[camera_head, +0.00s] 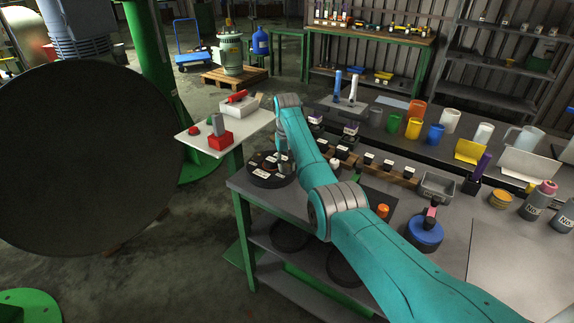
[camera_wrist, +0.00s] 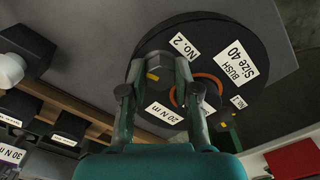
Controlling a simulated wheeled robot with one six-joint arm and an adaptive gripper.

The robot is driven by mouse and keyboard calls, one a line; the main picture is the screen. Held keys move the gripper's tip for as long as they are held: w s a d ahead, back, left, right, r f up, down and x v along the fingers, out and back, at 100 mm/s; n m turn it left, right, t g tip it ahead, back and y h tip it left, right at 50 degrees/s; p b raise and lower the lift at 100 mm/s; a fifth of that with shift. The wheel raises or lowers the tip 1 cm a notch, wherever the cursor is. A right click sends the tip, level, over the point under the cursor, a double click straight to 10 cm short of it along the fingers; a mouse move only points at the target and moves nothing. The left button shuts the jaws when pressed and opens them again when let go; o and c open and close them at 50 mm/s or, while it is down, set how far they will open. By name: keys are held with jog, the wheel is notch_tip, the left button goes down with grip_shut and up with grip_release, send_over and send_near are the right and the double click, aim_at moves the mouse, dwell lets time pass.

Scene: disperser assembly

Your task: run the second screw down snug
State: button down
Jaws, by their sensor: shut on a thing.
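The round black disperser part (camera_wrist: 215,38) lies flat near the table corner, with white labels "No. 2", "BUSH Size 40", "20 N m" and "No. 1". It also shows in the head view (camera_head: 262,180). My gripper (camera_wrist: 158,64) points down over it, its fingers on both sides of the second screw (camera_wrist: 157,72) beside the "No. 2" label. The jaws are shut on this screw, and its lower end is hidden. An orange ring (camera_wrist: 208,79) lies around the middle, partly behind the right finger. A small yellowish piece, perhaps the first screw (camera_wrist: 234,117), shows near "No. 1".
A wooden rack of dark labelled blocks (camera_head: 365,168) runs close to the right of the disc. A white side table (camera_head: 190,133) with red parts stands left.

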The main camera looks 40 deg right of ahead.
jog(key=m, duration=0.4)
jog(key=shift+m, duration=0.3)
dwell(0.3)
jog(key=c, duration=0.8)
grip_release()
jog(key=shift+c, duration=0.2)
